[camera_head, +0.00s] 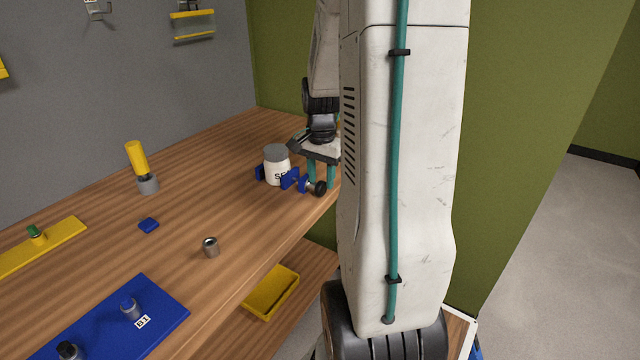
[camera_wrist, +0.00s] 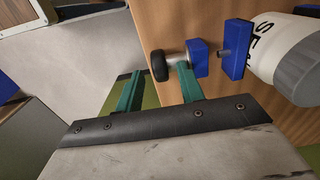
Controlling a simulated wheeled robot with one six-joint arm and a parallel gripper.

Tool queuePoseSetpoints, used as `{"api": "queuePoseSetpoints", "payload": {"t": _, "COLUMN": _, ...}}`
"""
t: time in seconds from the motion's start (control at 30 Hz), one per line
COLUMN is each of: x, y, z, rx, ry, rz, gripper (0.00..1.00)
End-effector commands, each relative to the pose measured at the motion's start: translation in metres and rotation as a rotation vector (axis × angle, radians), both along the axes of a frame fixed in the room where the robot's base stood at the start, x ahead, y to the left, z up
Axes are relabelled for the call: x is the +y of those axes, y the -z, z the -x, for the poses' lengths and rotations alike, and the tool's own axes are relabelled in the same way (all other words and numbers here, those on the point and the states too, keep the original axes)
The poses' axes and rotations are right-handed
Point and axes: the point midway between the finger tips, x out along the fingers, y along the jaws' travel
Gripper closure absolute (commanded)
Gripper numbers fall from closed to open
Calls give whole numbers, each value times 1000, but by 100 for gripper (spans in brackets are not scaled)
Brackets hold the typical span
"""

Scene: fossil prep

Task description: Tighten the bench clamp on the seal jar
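The seal jar (camera_head: 279,172), white with a grey lid and dark lettering, stands upright on the wooden bench near its front edge. The bench clamp (camera_head: 290,179) has blue jaws on either side of the jar; I cannot tell whether both touch it. Its black knob (camera_head: 320,188) points away from the jar. In the wrist view, the knob (camera_wrist: 159,66), metal screw, blue block (camera_wrist: 197,58) and near jaw (camera_wrist: 236,48) line up beside the jar (camera_wrist: 285,50). My gripper (camera_wrist: 158,71) is open, its teal fingers apart on either side of the knob. Finger contact is unclear.
A yellow-topped cylinder (camera_head: 137,158), a small blue block (camera_head: 148,225) and a metal cup (camera_head: 210,247) stand on the bench. A blue tray (camera_head: 165,305) and yellow strip (camera_head: 64,240) lie left. A yellow bin (camera_head: 270,293) sits below. The green wall (camera_head: 280,70) is behind.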

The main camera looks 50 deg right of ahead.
Motion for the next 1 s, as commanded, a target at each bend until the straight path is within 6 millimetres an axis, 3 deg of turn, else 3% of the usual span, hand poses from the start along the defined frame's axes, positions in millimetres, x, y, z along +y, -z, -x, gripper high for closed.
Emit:
{"api": "queuePoseSetpoints", "payload": {"t": 0.2, "x": 0, "y": 23, "z": 0, "rx": 0, "ry": -1, "rz": 0, "gripper": 62}}
{"api": "queuePoseSetpoints", "payload": {"t": 0.5, "x": 0, "y": 25, "z": 0, "rx": -1, "ry": -2, "rz": 1, "gripper": 62}}
{"api": "queuePoseSetpoints", "payload": {"t": 0.67, "x": 0, "y": 25, "z": 0, "rx": -1, "ry": -2, "rz": 1, "gripper": 100}}
{"api": "queuePoseSetpoints", "payload": {"t": 1.0, "x": -1, "y": 25, "z": 0, "rx": 1, "ry": 1, "rz": -26, "gripper": 100}}
